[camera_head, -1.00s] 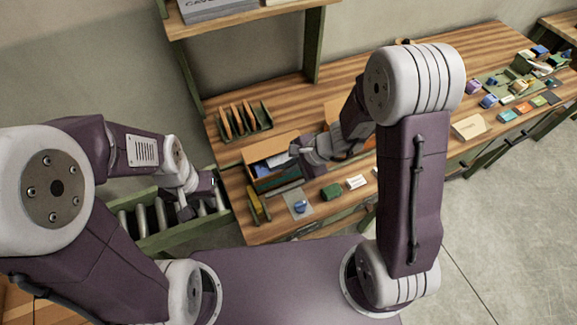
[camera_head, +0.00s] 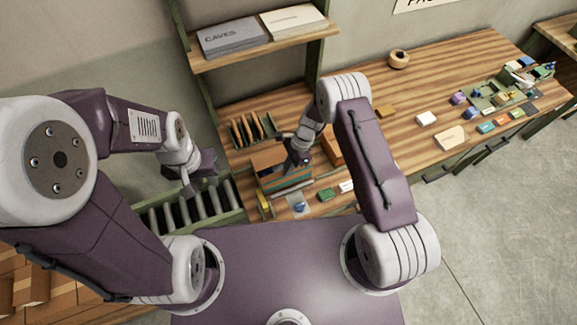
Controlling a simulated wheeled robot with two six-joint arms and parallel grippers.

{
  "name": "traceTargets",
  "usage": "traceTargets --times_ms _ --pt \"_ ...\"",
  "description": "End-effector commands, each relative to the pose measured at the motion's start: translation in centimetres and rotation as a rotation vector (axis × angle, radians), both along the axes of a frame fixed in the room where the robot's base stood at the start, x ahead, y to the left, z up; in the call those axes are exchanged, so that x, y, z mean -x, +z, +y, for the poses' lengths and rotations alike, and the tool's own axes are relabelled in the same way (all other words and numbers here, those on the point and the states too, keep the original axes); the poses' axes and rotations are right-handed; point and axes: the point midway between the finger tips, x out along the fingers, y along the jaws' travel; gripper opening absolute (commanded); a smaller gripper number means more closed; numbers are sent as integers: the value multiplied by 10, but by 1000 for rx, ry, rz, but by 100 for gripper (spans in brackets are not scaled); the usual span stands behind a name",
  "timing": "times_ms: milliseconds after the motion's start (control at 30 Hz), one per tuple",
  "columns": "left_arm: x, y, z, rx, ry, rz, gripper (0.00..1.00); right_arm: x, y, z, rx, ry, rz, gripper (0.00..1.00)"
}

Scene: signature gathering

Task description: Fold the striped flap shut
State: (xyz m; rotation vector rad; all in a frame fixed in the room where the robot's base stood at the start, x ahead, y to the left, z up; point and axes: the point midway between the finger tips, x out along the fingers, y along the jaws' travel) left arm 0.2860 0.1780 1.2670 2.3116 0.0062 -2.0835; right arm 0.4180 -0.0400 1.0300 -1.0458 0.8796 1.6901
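A small brown box (camera_head: 269,158) sits on the wooden table left of the view's middle. Bands of teal and orange show on its near side (camera_head: 290,182); I cannot tell whether these bands are the striped flap. An orange-brown panel (camera_head: 332,150) shows just right of my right gripper. My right gripper (camera_head: 297,160) is over the box's right part, touching or very close to it. Its fingers are too small and dark to tell open from shut. My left gripper (camera_head: 188,188) is away from the box, above the rollers; its finger state is unclear.
A roller rack (camera_head: 190,208) lies left of the table. An upright slotted rack (camera_head: 252,130) stands behind the box. A shelf (camera_head: 262,48) holds two boxes above. The middle of the table (camera_head: 410,90) is mostly clear.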

Motion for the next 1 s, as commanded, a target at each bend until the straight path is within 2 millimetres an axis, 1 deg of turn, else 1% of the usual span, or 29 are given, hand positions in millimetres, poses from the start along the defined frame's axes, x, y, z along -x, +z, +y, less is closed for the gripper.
traceTargets --times_ms 33,200,733,800,833,1000 --pt "0 -7 0 0 0 0 25 -2 -5 1 5 1 13 0" --pt "0 -16 0 0 0 0 25 -5 -5 1 21 0 59 0" --pt "0 -18 0 0 0 0 25 -5 -1 2 27 -1 82 0" --pt "0 -18 0 0 0 0 25 -5 -1 2 27 -1 82 22" --pt "0 -18 0 0 0 0 25 -5 -1 2 27 -1 82 25" --pt "0 -18 0 0 0 0 25 -5 -1 2 26 -2 82 25"
